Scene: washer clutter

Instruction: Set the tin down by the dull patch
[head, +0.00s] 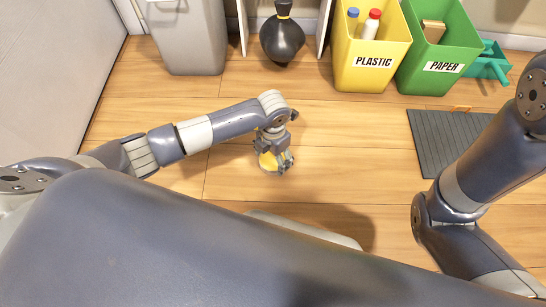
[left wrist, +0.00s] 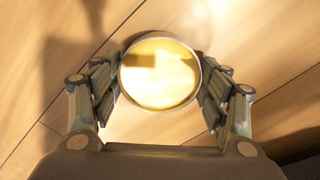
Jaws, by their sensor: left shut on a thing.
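My left gripper (head: 279,158) is over the wooden floor near the middle of the head view, pointing down. It is shut on a round yellow tin (head: 267,162). In the left wrist view the tin (left wrist: 160,73) shows its shiny gold round face and pale rim between the two fingers of the left gripper (left wrist: 160,88). Whether the tin touches the floor is hard to tell. I cannot make out a distinct dull patch on the floor. My right arm shows at the right, but its gripper is out of view.
A grey ribbed mat (head: 440,150) lies at the right. A grey bin (head: 190,45), a dark round bag (head: 282,40), a yellow PLASTIC bin (head: 372,78) and a green PAPER bin (head: 425,82) stand along the back. A teal dustpan (head: 490,65) is beside them. Floor around the gripper is clear.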

